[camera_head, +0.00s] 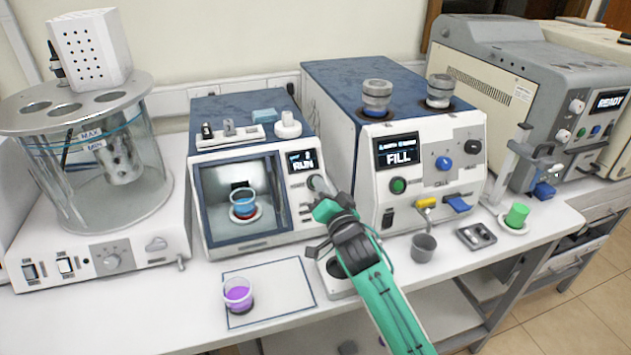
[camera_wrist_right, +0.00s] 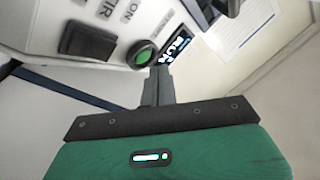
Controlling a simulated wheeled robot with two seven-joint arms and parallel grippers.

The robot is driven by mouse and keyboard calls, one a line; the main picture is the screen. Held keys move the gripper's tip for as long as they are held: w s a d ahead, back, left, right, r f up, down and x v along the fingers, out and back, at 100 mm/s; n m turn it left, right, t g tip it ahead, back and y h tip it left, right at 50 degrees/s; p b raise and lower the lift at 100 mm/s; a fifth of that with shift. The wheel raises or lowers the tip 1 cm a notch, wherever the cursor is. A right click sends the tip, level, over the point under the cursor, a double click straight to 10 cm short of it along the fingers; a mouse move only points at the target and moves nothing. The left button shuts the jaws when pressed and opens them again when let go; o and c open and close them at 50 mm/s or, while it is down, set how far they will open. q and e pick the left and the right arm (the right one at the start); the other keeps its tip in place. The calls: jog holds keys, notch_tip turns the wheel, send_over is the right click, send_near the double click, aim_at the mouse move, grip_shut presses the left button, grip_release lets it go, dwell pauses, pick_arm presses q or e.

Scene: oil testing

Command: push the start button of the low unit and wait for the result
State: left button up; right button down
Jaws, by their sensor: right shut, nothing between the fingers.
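The low unit (camera_head: 262,140) has a blue top, an open-looking front chamber and a small display (camera_head: 302,161) reading RUN. A small cup with blue and red bands (camera_head: 244,203) stands in the chamber. My right gripper (camera_head: 318,184) is shut and empty, with its tip at the panel just below the display, hiding part of it. In the wrist view, a round green button (camera_wrist_right: 142,54) shows right beside the dark fingertips (camera_wrist_right: 160,72), and the RUN display (camera_wrist_right: 178,45) is behind. I cannot tell whether the tip touches the button. My left gripper is not in view.
A taller unit (camera_head: 340,85) with a FILL display stands right of the low unit, close to my right arm. A cup of purple liquid (camera_head: 238,295) sits on an outlined mat (camera_head: 285,285) in front. A glass bath (camera_head: 100,180) stands left. A grey cup (camera_head: 423,247) stands right.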

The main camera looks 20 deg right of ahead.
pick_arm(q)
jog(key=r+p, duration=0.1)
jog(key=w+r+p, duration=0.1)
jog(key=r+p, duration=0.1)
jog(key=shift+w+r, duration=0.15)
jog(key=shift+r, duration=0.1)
pick_arm(e)
jog(key=s+r, duration=0.1)
jog(key=s, duration=0.1)
jog(key=s+r, duration=0.1)
jog(key=shift+s+d+r, duration=0.1)
jog(key=shift+s+r, duration=0.25)
jog(key=shift+r, duration=0.05)
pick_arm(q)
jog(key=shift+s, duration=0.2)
